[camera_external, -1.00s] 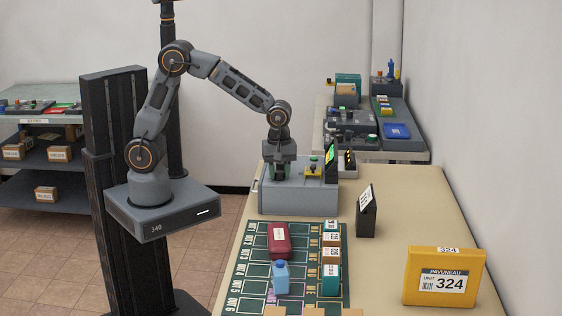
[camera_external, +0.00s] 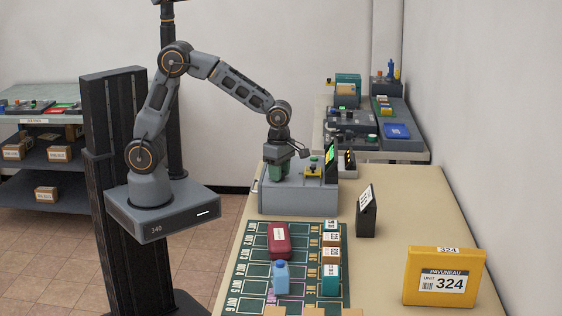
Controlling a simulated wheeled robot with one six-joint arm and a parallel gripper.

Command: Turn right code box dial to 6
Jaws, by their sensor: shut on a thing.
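The grey code box (camera_external: 300,201) stands at the far left end of the beige table. My gripper (camera_external: 279,174) points straight down over the box's top left part and is shut on a dial there. The dial is hidden by the gripper, so its number cannot be read. A greenish part shows at the gripper's lower end.
A dark stand with a label (camera_external: 366,210) and a yellow unit 324 box (camera_external: 445,276) stand on the table. A green sorting mat (camera_external: 255,262) holds a red container (camera_external: 279,240), a blue bottle (camera_external: 280,277) and small boxes. The table's right side is mostly clear.

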